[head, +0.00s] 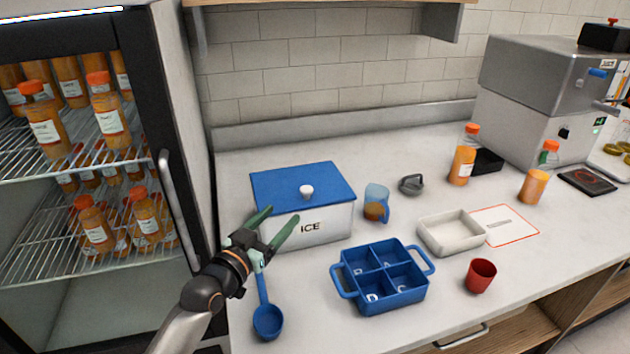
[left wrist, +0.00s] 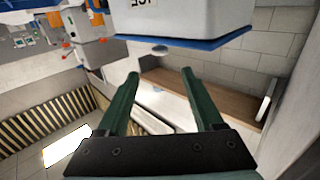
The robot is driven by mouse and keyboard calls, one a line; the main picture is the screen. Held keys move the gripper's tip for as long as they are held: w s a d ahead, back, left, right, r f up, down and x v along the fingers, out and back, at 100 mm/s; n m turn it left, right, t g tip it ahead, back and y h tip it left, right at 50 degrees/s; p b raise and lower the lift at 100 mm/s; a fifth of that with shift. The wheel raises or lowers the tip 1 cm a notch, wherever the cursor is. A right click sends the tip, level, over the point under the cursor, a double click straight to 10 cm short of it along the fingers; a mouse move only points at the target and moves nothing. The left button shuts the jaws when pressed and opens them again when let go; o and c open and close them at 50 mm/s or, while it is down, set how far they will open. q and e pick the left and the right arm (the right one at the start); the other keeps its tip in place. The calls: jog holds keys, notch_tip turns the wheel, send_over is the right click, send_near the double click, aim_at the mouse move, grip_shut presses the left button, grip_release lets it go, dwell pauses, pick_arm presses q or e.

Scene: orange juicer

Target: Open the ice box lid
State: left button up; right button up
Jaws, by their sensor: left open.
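The white ice box (head: 335,222), marked ICE, stands on the counter against the left side. Its flat blue lid (head: 275,183) is on it and closed, with a white knob (head: 306,191) near the middle of the lid. My left gripper (head: 283,209) is open and empty, in front of the box's left front part, its fingers pointing toward the box. In the left wrist view the box (left wrist: 185,18) shows upside down at the top, beyond the open fingers (left wrist: 160,73), with the blue lid edge (left wrist: 215,44). Whether the fingers touch the box cannot be told. My right gripper is not in view.
A blue scoop (head: 267,320) lies just below my left gripper. The counter behind the box is clear.

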aim_at(303, 193)
pick_arm(q)
jog(key=b+x, duration=0.2)
jog(key=x, duration=0.8)
jog(key=shift+w+d, duration=0.15)
jog(key=shift+w, duration=0.15)
jog(key=shift+x, duration=0.8)
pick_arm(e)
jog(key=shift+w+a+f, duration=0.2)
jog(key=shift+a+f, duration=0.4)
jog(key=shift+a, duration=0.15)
pick_arm(q)
grip_shut()
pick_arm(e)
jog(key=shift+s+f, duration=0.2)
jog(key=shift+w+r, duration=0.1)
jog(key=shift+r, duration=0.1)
